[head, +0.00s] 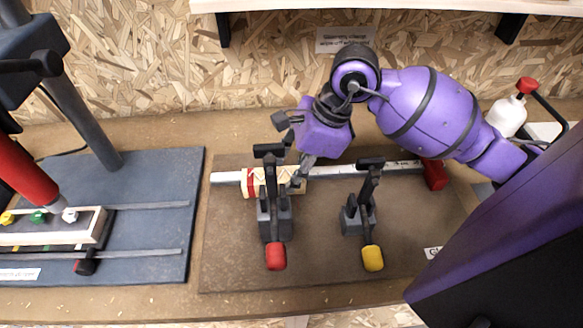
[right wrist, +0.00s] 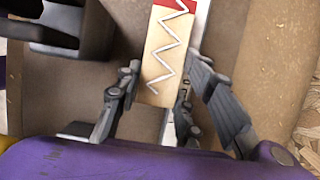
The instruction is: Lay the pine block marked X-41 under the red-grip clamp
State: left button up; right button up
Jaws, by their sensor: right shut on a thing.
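The pine block (head: 287,173) is pale with a red band and lies along the metal rail, behind the red-grip clamp (head: 275,256). In the right wrist view the block (right wrist: 164,58) shows a white zigzag; I cannot read an X-41 mark. The clamp's dark upright hides part of the block in the head view, so I cannot tell whether its arm is over it. My right gripper (head: 297,181) is at the block's right end. In the right wrist view its fingers (right wrist: 158,82) are on either side of the block, shut on it. My left gripper is not in view.
A yellow-grip clamp (head: 372,257) stands to the right on the same brown board (head: 320,272). A red stop (head: 434,175) is at the rail's right end. A blue board (head: 140,255) with a fixture is at left. A white bottle (head: 506,116) stands at back right.

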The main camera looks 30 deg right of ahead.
jog(key=shift+f, duration=0.2)
jog(key=o, duration=0.9)
jog(key=shift+c, duration=0.2)
jog(key=o, duration=0.3)
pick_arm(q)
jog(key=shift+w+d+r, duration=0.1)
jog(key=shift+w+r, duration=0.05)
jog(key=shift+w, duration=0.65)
pick_arm(e)
jog(key=shift+o, duration=0.2)
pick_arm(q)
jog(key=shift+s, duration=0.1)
pick_arm(e)
jog(key=shift+r, duration=0.1)
